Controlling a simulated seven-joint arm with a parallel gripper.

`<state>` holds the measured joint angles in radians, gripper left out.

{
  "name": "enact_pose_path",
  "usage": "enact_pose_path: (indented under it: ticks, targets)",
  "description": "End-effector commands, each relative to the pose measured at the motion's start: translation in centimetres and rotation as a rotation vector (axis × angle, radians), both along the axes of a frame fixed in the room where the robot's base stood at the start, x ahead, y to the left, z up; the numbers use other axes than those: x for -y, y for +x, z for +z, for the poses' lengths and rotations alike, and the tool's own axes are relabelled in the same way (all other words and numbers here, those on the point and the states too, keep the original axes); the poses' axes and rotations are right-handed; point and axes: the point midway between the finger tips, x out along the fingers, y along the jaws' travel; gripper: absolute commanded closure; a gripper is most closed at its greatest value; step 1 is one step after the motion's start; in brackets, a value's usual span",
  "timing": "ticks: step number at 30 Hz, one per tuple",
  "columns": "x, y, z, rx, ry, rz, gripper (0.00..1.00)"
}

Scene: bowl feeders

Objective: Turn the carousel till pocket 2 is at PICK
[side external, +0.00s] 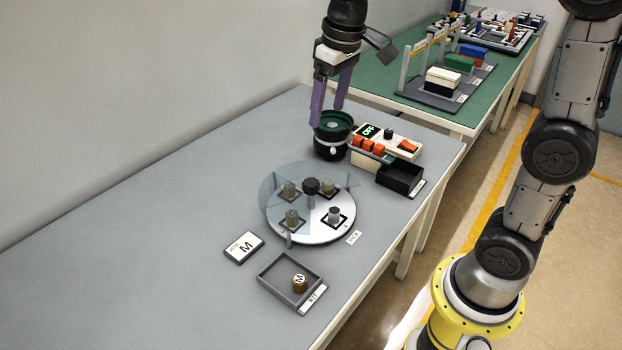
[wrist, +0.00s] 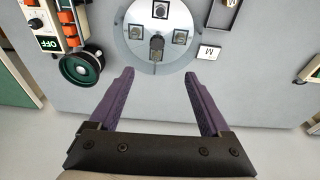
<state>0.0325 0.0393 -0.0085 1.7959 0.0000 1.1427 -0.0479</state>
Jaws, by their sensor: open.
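The carousel (side external: 322,236) is a round silver disc on the grey table, also in the wrist view (wrist: 134,54). A black knob (side external: 311,186) stands at its centre. Pockets with small parts surround it; a clear cover spans the back and left. The front-right pocket holds a grey part (side external: 334,214), lies outside the cover and faces the PICK label (side external: 354,237). The pocket numbers are too small to read. My gripper (side external: 327,115) is open and empty, pointing down by the bowl feeder (side external: 333,140), apart from the carousel. Its purple fingers show in the wrist view (wrist: 158,76).
A control box (side external: 398,139) reading OFF and a black bin (side external: 400,178) stand behind the carousel to the right. A KIT tray (side external: 268,281) with a brass part (side external: 299,283) and an M card (side external: 244,248) lie in front. The table's left is clear.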

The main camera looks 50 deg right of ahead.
Motion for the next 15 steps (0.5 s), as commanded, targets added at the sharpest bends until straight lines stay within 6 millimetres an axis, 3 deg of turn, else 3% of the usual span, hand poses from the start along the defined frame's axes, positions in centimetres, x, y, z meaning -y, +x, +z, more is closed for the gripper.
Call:
enact_pose_path:
  ticks: [3,6,15]
  targets:
    - [0.4,3.0,-2.8,-0.070,0.002,-0.006,0.19]
    - [0.6,4.4,-4.9,-0.113,0.004,-0.010,0.19]
    - [0.8,4.8,-8.2,-0.176,0.007,-0.015,0.19]
